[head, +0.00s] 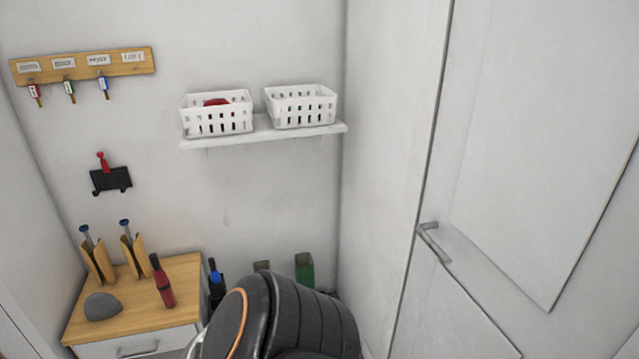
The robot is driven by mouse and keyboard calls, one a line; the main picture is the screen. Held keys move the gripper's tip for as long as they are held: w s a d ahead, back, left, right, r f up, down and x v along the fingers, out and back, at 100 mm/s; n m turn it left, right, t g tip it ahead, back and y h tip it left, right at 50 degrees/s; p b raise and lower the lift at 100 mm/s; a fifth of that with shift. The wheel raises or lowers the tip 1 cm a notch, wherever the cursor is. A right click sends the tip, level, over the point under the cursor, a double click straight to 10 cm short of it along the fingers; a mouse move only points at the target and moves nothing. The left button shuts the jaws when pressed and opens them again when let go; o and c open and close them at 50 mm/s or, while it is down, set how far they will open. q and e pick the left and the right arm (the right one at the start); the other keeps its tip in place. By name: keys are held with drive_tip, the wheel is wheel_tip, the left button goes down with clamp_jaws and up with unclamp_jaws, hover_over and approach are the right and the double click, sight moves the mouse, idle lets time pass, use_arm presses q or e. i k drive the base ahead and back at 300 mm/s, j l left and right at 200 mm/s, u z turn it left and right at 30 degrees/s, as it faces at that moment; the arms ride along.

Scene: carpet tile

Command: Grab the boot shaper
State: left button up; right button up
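Two wooden, wedge-like pieces with blue-topped metal stems stand side by side at the back left of a small wooden-topped cabinet; they look like boot shapers. One is the left boot shaper (99,262), the other the right boot shaper (134,256). Both stand upright, slightly tilted, with nothing holding them. Neither of my grippers shows in the head view. A dark arm part of mine with an orange ring fills the bottom middle and hides what is behind it.
The cabinet top (135,298) also bears a grey rounded lump (102,306) and a red-and-black bottle-like object (162,282). Beside it are a black-and-blue item (216,280) and a green box-like item (304,270). A shelf (262,134) holds two white baskets. A door (535,150) is at right.

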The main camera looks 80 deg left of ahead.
sight(98, 260)
drive_tip(key=u, duration=4.05)
drive_tip(key=i+j, duration=0.15)
drive_tip(key=i, duration=0.2)
drive_tip(key=i+j+z, duration=0.1)
drive_tip(key=i, duration=0.3)
drive_tip(key=i+j, duration=0.45)
drive_tip(key=i+j+z, duration=0.1)
drive_tip(key=j, duration=0.3)
drive_tip(key=i+j, duration=0.25)
drive_tip(key=j+z, duration=0.05)
